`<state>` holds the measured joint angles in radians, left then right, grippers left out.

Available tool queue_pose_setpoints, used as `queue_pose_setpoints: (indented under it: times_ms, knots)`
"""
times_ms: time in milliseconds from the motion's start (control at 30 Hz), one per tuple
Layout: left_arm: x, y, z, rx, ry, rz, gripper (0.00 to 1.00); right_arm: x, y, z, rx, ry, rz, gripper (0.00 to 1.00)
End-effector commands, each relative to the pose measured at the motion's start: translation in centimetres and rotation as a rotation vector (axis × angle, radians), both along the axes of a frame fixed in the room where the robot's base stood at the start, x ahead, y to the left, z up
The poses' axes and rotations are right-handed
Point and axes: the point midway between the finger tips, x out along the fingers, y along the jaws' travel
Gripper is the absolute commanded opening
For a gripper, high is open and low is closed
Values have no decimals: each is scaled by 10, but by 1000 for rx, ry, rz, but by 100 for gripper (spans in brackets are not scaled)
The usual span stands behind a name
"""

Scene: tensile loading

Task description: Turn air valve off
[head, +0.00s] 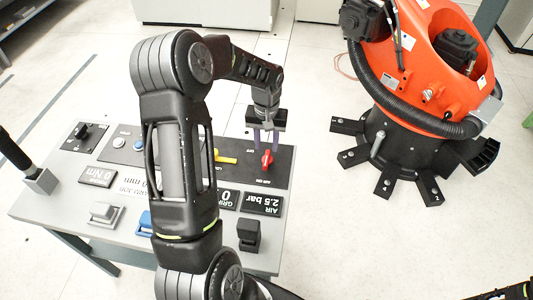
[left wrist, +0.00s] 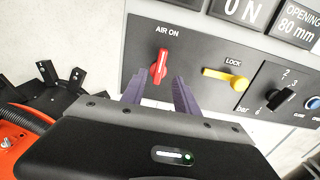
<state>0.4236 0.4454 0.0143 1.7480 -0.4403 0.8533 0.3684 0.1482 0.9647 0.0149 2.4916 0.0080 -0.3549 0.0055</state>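The air valve is a red handle (head: 267,160) on the dark panel (head: 284,172) of the grey table, near its right end. In the left wrist view the red handle (left wrist: 159,67) points along the "AIR ON" label (left wrist: 167,30). My left gripper (head: 264,140) comes from above and stands at the handle in the head view. In the left wrist view its two purple fingers (left wrist: 157,90) are spread apart, with the handle just beyond their tips and nothing clearly held. My right gripper is not in view.
A yellow lock lever (left wrist: 226,80) and a black pressure knob (left wrist: 284,98) sit beside the valve. An orange robot (head: 420,70) on a black footed base stands right of the table. Floor between them is clear.

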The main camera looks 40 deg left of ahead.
Motion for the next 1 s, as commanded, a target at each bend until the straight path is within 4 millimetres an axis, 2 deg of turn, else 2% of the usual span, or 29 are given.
queue_pose_setpoints:
  times_ms: [333, 500, 700, 1000]
  knots:
    - [-1, -1, -51, -1, 3, 0, 36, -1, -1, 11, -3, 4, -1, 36]
    - [0, 0, -60, -1, 0, 1, 36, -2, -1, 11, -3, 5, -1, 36]
    - [0, 0, -60, -1, 0, 1, 36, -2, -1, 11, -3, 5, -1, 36]
    - [0, 0, -60, -1, 0, 1, 13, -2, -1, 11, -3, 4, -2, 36]
